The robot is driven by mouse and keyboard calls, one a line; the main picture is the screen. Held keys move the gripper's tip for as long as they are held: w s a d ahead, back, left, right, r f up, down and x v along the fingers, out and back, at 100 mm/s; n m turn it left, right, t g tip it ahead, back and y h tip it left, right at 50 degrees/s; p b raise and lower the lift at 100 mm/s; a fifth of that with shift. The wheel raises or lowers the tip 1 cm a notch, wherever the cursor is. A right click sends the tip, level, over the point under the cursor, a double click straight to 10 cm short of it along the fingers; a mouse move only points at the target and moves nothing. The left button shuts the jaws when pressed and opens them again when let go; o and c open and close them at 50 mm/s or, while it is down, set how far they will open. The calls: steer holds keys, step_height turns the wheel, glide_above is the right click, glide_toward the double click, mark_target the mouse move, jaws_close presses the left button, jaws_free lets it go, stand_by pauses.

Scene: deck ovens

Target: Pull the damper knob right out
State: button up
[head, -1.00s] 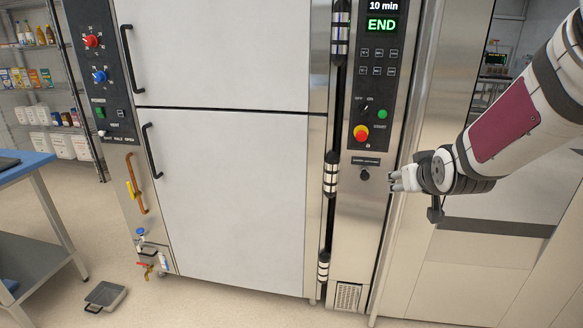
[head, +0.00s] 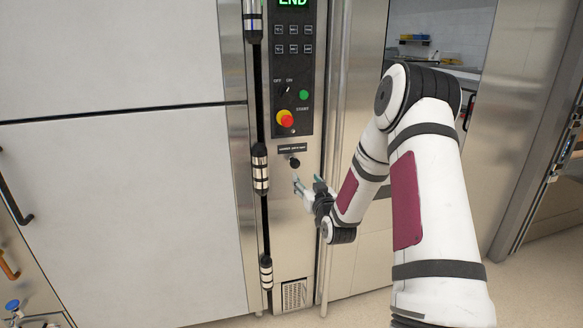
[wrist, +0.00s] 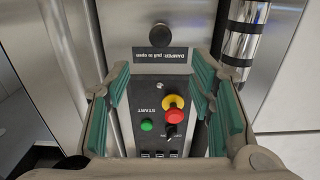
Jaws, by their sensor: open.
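The damper knob (head: 294,162) is a small round black knob on the steel panel, just below a black label strip (head: 292,149). In the wrist view, which is upside down, the knob (wrist: 160,35) shows near the top centre, with the label reading "DAMPER: pull to open" (wrist: 161,55). My gripper (head: 307,182) is open and empty, a little below and right of the knob in the head view. In the wrist view its teal-padded fingers (wrist: 160,84) stand apart, and the knob is above them, not between them. I cannot tell how far the knob sticks out.
The control panel above the knob carries a red and yellow stop button (head: 285,119), a green start button (head: 303,95) and an off/on switch (head: 287,90). A dark door edge with steel hinges (head: 260,168) runs just left. A vertical steel post (head: 334,110) stands right.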

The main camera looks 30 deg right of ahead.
mark_target(296, 164)
steer(key=b+x, duration=0.1)
steer(key=x, duration=1.1)
steer(key=shift+w+f, duration=0.1)
steer(key=shift+w, duration=0.15)
